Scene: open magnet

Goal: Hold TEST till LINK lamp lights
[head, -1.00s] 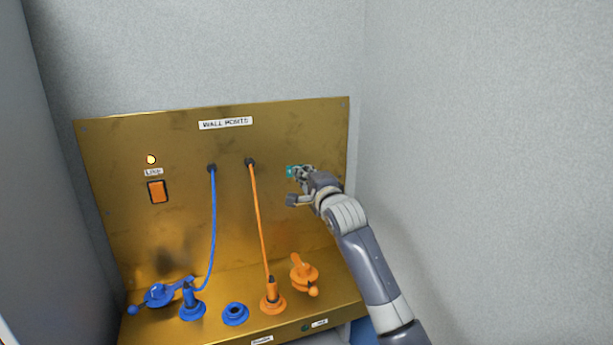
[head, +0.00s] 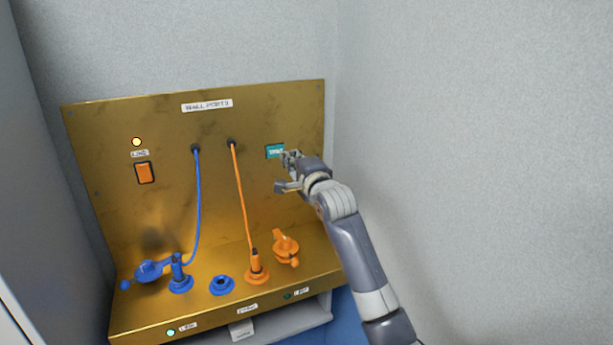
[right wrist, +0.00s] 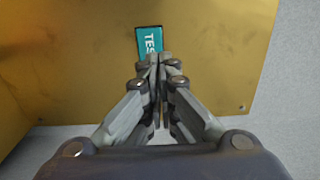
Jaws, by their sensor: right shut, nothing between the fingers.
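The teal TEST button (head: 274,151) is on the right of the brass panel. It also shows in the right wrist view (right wrist: 149,42), its lower end partly hidden by my fingertips. My right gripper (head: 289,158) is shut and empty, its tips beside the button's lower right edge. In the right wrist view the closed tips (right wrist: 157,62) overlap the button's lower end; I cannot tell whether they touch it. The LINK lamp (head: 137,142) glows pale yellow at the panel's upper left, above its label. My left gripper is not in view.
An orange rocker switch (head: 145,173) sits below the LINK lamp. Blue (head: 197,205) and orange (head: 240,195) hoses run down to fittings on the ledge. A blue valve (head: 150,271) and an orange valve (head: 286,248) flank them. A small lamp (head: 171,332) glows on the front edge. Grey walls stand close.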

